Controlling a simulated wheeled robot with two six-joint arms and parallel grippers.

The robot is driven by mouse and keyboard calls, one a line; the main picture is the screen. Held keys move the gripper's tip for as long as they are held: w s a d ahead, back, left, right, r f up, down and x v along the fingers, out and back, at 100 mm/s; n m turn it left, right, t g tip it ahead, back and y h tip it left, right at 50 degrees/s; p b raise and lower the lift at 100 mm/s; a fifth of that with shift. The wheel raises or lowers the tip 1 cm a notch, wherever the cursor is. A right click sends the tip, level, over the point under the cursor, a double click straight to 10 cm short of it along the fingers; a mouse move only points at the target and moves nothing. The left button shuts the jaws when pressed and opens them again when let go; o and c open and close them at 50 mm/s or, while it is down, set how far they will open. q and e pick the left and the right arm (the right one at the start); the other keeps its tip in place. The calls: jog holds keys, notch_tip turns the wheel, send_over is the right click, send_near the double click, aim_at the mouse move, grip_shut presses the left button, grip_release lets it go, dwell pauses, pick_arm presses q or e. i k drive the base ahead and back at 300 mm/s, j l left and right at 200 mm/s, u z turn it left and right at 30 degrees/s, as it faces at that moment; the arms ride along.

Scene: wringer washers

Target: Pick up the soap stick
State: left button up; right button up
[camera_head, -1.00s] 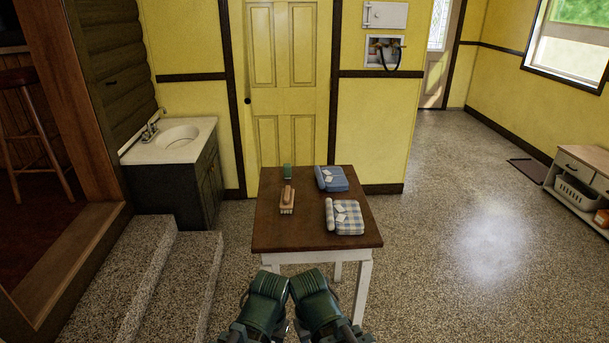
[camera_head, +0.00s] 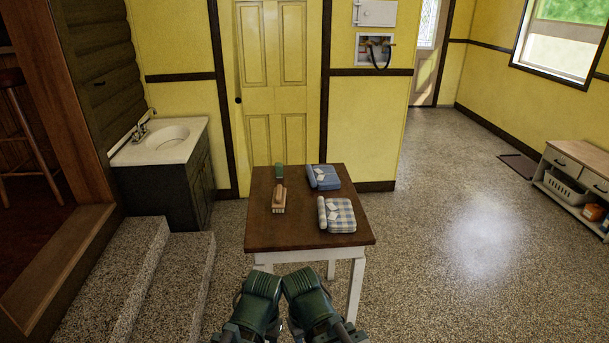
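My two arms show at the bottom centre as green links, side by side, short of the table's front edge. Their fingers cannot be made out, and nothing on the table is touched by them.
A blue folded cloth bundle (camera_head: 324,177) and a checked one (camera_head: 337,215) lie on the table's right side. Stone steps (camera_head: 160,280) and a sink cabinet (camera_head: 180,187) are at the left. A low shelf unit (camera_head: 575,180) is far right. Speckled floor right of the table is clear.

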aim_at(279, 169)
jog(key=i+l+z, duration=0.35)
jog(key=i+l, duration=0.55)
